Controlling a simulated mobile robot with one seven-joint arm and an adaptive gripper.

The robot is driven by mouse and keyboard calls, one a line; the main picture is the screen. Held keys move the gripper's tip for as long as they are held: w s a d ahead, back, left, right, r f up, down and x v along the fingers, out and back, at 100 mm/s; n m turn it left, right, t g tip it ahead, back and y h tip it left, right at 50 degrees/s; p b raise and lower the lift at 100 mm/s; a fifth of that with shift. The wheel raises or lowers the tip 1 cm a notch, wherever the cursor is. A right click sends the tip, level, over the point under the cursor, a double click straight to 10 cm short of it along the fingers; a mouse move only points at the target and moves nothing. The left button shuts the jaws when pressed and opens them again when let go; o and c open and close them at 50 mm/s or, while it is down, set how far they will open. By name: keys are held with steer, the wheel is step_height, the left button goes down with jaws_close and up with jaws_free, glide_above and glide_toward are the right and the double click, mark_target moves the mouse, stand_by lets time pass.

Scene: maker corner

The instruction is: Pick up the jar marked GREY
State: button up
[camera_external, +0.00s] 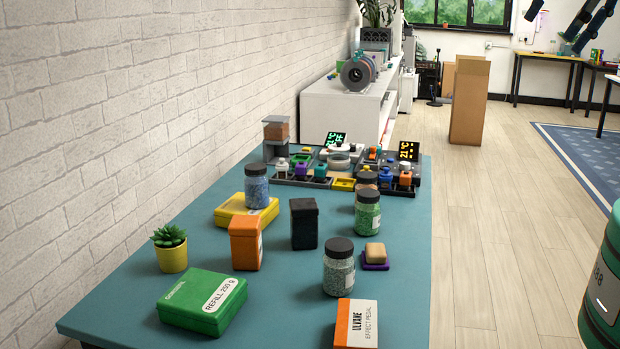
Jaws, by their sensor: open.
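Several dark-lidded glass jars stand upright on the teal table (300,325). A jar with pale grey-green grains (338,272) stands near the front. A green-filled jar (367,215) stands behind it, with a brownish jar (367,180) partly hidden behind that. A blue-filled jar (256,190) stands on a yellow box (240,214). Their labels are turned aside or too small, so I cannot tell which reads GREY. My gripper (556,32) shows only in part at the top right edge, open, empty, and well apart from the jars.
Gadgets line the back. A brick wall is left.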

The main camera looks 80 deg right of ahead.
steer(key=shift+o, duration=0.4)
steer(key=shift+w, duration=0.1)
steer(key=n+g+b, duration=0.3)
steer(key=g+b, duration=0.1)
steer(key=g, duration=0.2)
glide_above(340, 244)
step_height(340, 244, down, 36)
steer(key=shift+r, duration=0.25)
steer(key=shift+f, duration=0.4)
